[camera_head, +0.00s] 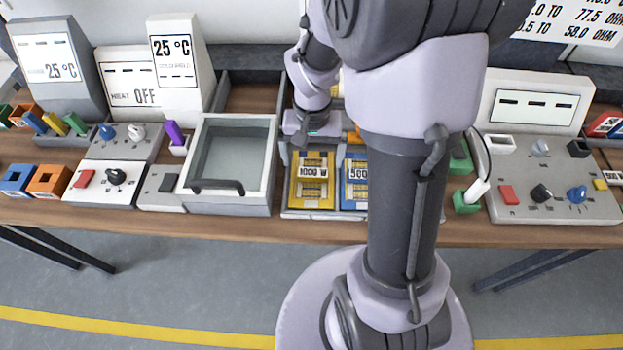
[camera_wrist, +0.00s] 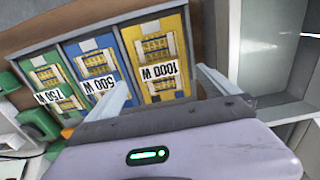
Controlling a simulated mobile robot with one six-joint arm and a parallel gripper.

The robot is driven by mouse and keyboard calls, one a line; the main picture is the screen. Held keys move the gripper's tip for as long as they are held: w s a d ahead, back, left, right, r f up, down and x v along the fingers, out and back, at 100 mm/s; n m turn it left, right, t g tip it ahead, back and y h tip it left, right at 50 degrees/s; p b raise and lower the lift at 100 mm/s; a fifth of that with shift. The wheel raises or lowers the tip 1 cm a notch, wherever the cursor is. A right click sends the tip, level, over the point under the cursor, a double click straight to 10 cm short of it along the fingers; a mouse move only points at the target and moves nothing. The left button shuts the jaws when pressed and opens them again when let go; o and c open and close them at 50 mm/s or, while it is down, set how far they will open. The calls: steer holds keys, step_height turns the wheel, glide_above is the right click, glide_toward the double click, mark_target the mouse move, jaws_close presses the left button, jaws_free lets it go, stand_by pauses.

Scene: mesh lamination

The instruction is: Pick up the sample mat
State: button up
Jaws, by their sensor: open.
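Three flat labelled mats lie in compartments of a grey tray. The yellow mat marked 1000 W (camera_head: 311,180) also shows in the wrist view (camera_wrist: 158,55). The blue mat marked 500 W (camera_head: 355,182) is beside it, partly hidden by my arm in the head view; it also shows in the wrist view (camera_wrist: 94,66). The green mat marked 750 W (camera_wrist: 52,82) is seen only in the wrist view. The pictures do not show which is the sample mat. My gripper (camera_wrist: 155,62) is open and empty, its fingers either side of the yellow mat in view; contact cannot be told.
A grey box with a glass lid and dark handle (camera_head: 228,165) stands left of the tray. Control panels (camera_head: 102,183) stand further left and at right (camera_head: 552,200). Green blocks (camera_head: 465,200) stand right of my arm. The wooden table's front edge (camera_head: 130,218) is mostly clear.

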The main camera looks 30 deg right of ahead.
mark_target(312, 172)
step_height(312, 172, down, 6)
steer(key=b, duration=0.3)
steer(key=shift+w, duration=0.1)
steer(key=shift+r, duration=0.2)
steer(key=shift+c, duration=0.5)
steer(key=c, duration=1.5)
steer(key=shift+r, duration=0.15)
